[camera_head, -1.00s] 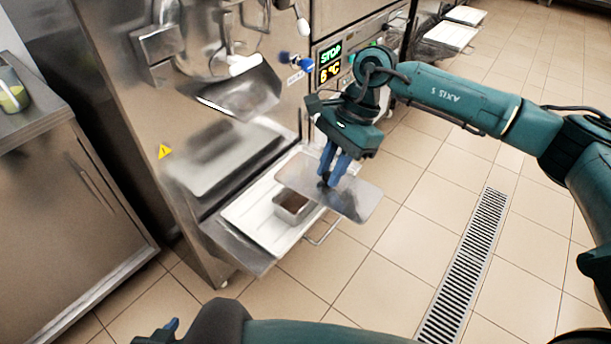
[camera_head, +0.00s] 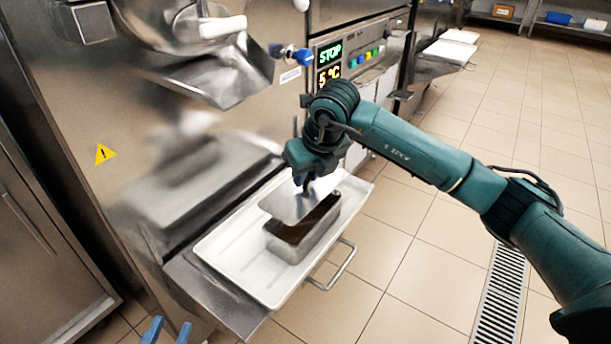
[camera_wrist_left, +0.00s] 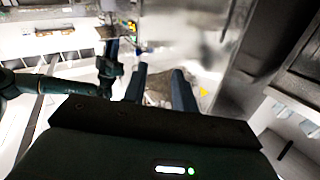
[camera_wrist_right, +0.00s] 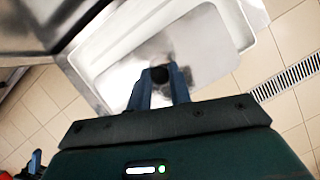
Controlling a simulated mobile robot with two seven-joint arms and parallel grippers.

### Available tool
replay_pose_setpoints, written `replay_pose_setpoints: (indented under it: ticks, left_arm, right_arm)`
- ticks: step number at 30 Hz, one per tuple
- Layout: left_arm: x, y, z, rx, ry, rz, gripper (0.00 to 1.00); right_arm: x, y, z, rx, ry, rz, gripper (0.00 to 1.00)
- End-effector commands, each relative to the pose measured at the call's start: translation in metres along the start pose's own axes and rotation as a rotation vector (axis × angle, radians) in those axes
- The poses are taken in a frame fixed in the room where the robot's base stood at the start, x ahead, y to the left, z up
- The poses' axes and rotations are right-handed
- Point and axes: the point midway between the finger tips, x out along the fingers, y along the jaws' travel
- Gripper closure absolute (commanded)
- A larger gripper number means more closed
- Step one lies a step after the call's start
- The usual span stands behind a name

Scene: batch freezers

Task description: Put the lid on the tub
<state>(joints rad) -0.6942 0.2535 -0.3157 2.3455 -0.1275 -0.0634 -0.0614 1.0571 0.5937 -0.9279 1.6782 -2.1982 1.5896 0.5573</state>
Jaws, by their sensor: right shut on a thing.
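The tub (camera_head: 292,247) is a rectangular metal pan on the white tray, its dark inside showing along the right side. The lid (camera_head: 283,205) is a flat metal plate with a dark knob (camera_wrist_right: 159,75). My right gripper (camera_head: 304,184) is shut on the knob, which sits between its blue fingers in the right wrist view (camera_wrist_right: 160,80). The lid is over the back left part of the tub, offset from its opening; whether they touch is unclear. My left gripper (camera_head: 167,332) is open and empty at the bottom edge, also seen in the left wrist view (camera_wrist_left: 158,88).
The white tray (camera_head: 235,262) rests on a metal shelf in front of the freezer (camera_head: 120,115). A handle (camera_head: 335,270) juts out at the shelf's front. A metal chute (camera_head: 228,75) hangs above. Tiled floor is clear to the right.

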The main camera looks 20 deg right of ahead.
Motion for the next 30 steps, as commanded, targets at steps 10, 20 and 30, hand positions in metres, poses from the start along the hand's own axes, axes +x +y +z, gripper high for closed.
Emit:
replay_pose_setpoints:
  ticks: [10,20,30]
  left_arm:
    - [0.000,0.011,0.001,0.047,0.155,0.024,0.72]
    - [0.003,0.012,-0.002,0.012,0.182,0.028,0.72]
    - [0.003,0.012,-0.003,0.007,0.184,0.028,0.72]
  right_arm:
    - [0.035,0.001,-0.015,-0.002,0.002,0.003,1.00]
    - [0.051,0.000,-0.022,-0.003,0.002,0.002,1.00]
    - [0.052,0.000,-0.022,-0.003,0.002,0.002,1.00]
